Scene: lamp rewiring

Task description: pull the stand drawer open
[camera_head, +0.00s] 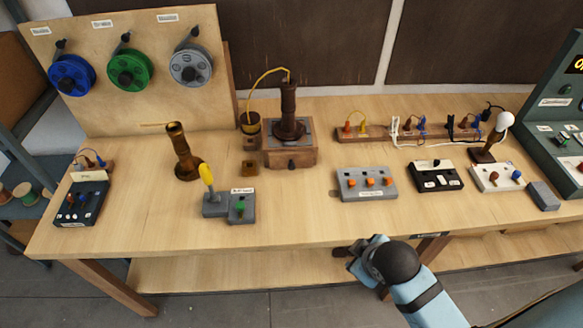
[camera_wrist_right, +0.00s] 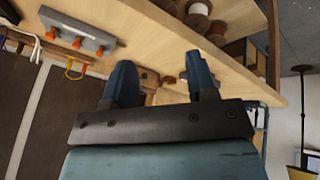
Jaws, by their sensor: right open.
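The stand is a brown wooden box with a grey top plate, at the middle back of the bench in the head view. Its drawer front (camera_head: 291,159) faces me with a small dark knob (camera_head: 291,165), and the drawer looks closed. A dark brown lamp column (camera_head: 289,108) with a yellow cord stands on top. My right gripper (camera_head: 347,251) is at the bench's front edge, well apart from the stand. In the right wrist view my right gripper (camera_wrist_right: 164,68) is open, with nothing visibly held. My left gripper is not in view.
A grey box with orange knobs (camera_head: 367,184) lies right of the stand. A grey switch block with a yellow lever (camera_head: 215,204) and a brass column (camera_head: 183,152) lie left. A power strip (camera_head: 380,134) runs behind. Bench surface before the stand is mostly clear.

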